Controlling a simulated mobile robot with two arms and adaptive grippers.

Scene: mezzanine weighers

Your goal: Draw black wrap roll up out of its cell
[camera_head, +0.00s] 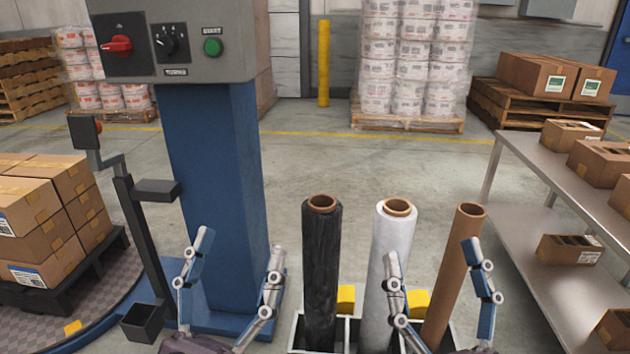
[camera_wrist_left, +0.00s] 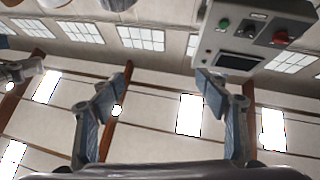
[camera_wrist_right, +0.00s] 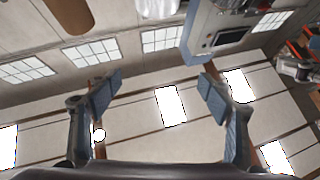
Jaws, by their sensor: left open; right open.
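The black wrap roll (camera_head: 321,270) stands upright in the left cell of a white divided rack (camera_head: 298,338), with its brown core showing at the top. A clear-white wrap roll (camera_head: 388,270) stands in the cell to its right, and a bare brown tube (camera_head: 452,275) stands further right. My left gripper (camera_head: 233,270) is open and empty, left of the black roll and apart from it. My right gripper (camera_head: 436,280) is open, its fingers in front of the white roll and right of the brown tube. In the right wrist view nothing lies between its fingers (camera_wrist_right: 160,90).
A blue wrapper column (camera_head: 212,190) with a control box (camera_head: 178,45) stands left. Cartons (camera_head: 45,215) sit on a turntable (camera_head: 110,290). A metal table (camera_head: 555,190) with open boxes stands right. Yellow blocks (camera_head: 346,298) show behind the rolls. Floor beyond the rack is clear.

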